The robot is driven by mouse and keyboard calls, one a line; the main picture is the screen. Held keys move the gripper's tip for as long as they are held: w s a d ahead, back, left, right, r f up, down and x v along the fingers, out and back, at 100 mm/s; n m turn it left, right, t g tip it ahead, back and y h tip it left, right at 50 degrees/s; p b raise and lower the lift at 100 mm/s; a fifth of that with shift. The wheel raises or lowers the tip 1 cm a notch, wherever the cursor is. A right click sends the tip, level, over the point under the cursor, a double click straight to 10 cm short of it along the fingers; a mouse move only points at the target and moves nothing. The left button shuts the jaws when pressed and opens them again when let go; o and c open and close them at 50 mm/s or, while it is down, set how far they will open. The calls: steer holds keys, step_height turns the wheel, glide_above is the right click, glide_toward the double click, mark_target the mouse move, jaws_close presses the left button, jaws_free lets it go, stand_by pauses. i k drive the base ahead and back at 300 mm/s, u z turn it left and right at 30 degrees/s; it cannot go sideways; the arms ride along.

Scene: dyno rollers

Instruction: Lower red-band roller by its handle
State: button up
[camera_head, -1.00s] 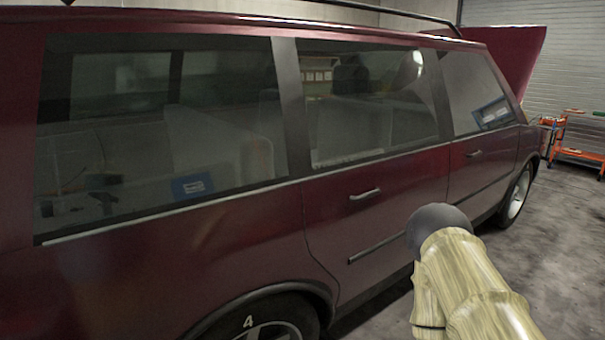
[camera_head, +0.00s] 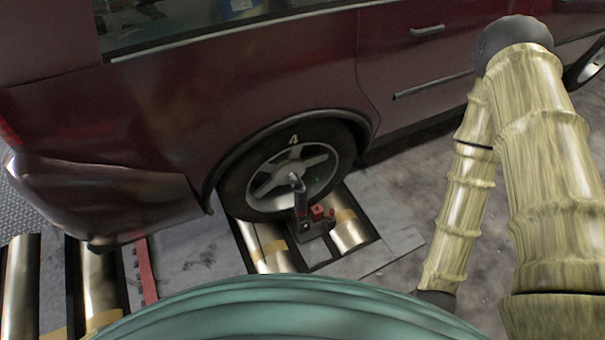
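Under the car's rear wheel (camera_head: 262,180) lie two shiny metal rollers, a left one (camera_head: 275,258) and a right one (camera_head: 348,234). Both carry tan bands. Between them stands a small dark device with red parts (camera_head: 318,213). An upright lever with a pale, bent top and a dark red lower part (camera_head: 301,198) rises from it in front of the wheel. I cannot make out a clear red band on any roller. My gripper is out of view; only my arm shows at the right, away from the device.
More rollers (camera_head: 98,280) lie in the floor at the left, beside a red bar (camera_head: 145,270). The dark red car (camera_head: 270,75) fills the back. My teal body hides the bottom middle. Bare floor (camera_head: 405,205) lies between the wheel and my arm.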

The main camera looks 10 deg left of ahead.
mark_target(300, 188)
steer(key=u, duration=0.05)
steer(key=k, duration=0.65)
steer(key=u, duration=0.8)
steer(key=i, duration=1.15)
steer(key=z, duration=0.35)
